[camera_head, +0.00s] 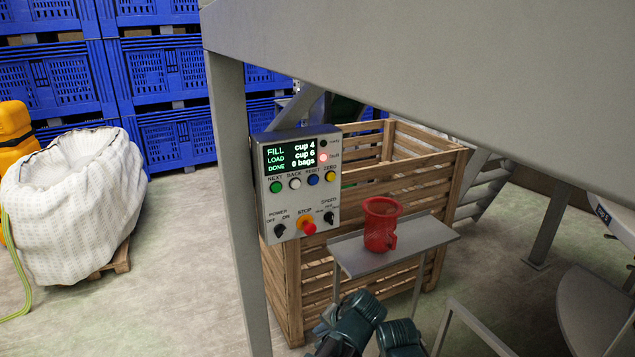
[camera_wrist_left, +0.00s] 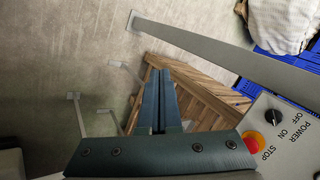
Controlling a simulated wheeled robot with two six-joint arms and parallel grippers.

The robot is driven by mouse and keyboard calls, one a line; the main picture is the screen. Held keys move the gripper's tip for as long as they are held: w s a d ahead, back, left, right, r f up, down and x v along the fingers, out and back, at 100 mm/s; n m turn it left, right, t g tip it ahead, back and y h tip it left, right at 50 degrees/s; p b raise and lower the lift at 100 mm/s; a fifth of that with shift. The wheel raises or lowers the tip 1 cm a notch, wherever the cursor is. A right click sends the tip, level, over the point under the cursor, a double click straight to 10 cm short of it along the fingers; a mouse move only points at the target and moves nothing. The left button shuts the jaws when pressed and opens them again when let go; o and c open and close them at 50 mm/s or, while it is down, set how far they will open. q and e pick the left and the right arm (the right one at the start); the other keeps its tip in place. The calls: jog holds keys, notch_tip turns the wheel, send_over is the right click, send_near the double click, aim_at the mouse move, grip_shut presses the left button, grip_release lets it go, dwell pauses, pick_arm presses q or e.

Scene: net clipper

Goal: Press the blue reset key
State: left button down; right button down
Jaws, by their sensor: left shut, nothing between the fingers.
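The blue reset key (camera_head: 313,180) is a small round button on the grey control box (camera_head: 290,212), in the row under the screen, between the white BACK key (camera_head: 295,184) and the yellow ZERO key (camera_head: 330,176). My left gripper (camera_head: 345,322) is low in the head view, below the box and apart from it. In the left wrist view its two fingers (camera_wrist_left: 159,78) lie together, shut and empty. That view shows the box's lower part with the POWER knob (camera_wrist_left: 273,116) and STOP button (camera_wrist_left: 253,142); the blue key is not visible there. My right gripper is not identifiable.
The box sits beside a grey post (camera_head: 232,170). A red jug (camera_head: 381,225) stands on a small grey shelf (camera_head: 430,233) in front of a wooden crate (camera_head: 455,175). A red lamp (camera_head: 323,157) glows beside the screen (camera_head: 289,155). A large grey panel (camera_head: 450,80) overhangs.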

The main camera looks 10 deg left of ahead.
pick_arm(q)
jog(key=w+r+m+t+y+p, duration=0.2)
jog(key=w+r+t, duration=0.3)
jog(key=w+r, duration=0.4)
jog(key=w+r+m+t+y+p, duration=0.2)
jog(key=w+r+m+t+y, duration=0.1)
jog(key=w+r, duration=0.7)
notch_tip(320, 180, up, 4)
jog(key=shift+d+r+m+t+p, duration=0.3)
jog(key=shift+d+m+t, duration=0.25)
jog(key=shift+t, duration=0.55)
jog(key=shift+w+a+f, duration=0.1)
jog(key=shift+w+a, duration=0.05)
send_near(318, 190)
jog(key=w+a, duration=0.1)
jog(key=w+a+r, duration=0.1)
jog(key=a, duration=0.1)
jog(key=w+a+r, duration=0.1)
jog(key=a, duration=0.1)
jog(key=shift+w+r, duration=0.1)
jog(key=shift+r, duration=0.15)
